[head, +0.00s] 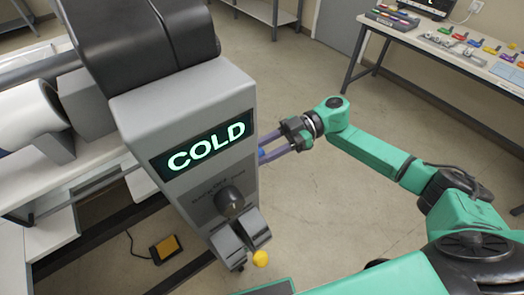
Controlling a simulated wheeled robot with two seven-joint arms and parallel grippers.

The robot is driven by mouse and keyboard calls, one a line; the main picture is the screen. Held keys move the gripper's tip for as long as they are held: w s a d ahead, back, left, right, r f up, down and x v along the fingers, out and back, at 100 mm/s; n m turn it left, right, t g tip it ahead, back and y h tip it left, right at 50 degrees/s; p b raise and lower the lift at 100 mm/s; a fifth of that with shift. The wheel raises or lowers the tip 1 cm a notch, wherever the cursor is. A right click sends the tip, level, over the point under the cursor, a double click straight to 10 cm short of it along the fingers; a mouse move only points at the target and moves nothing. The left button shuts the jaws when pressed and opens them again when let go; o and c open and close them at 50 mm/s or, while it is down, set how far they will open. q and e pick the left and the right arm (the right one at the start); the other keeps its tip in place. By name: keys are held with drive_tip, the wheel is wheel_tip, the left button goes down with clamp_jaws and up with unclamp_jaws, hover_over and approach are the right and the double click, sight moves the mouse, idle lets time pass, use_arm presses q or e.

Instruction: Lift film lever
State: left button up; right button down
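The grey laminator housing (195,125) fills the centre left, with a lit "COLD" display (206,149) on its face. A black round knob (230,201) sits below the display. A small blue part (262,153) shows at the housing's right edge; I cannot tell if it is the film lever. My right gripper (266,149) reaches from the right to this edge. Its two fingers are apart and lie beside the blue part. Their tips are partly hidden by the housing, so a grip on anything cannot be made out. My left gripper is out of view.
A yellow ball-shaped knob (260,258) shows below the housing's lower grey levers or pedals (250,228). A black and yellow foot pedal (165,249) lies on the floor at lower left. A white roll (28,115) is at left. A workbench (440,48) stands at upper right. Open floor lies between.

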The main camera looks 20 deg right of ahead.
drive_tip(key=shift+w+a+r+m+g+p, duration=0.25)
drive_tip(key=shift+w+r+m+g+p, duration=0.05)
drive_tip(key=shift+w+r+m+p, duration=0.45)
drive_tip(key=shift+s+f+h, duration=0.1)
drive_tip(key=shift+f+h, duration=0.05)
drive_tip(key=shift+h, duration=0.15)
drive_tip(key=c, duration=0.5)
unclamp_jaws()
drive_tip(key=shift+o, duration=0.2)
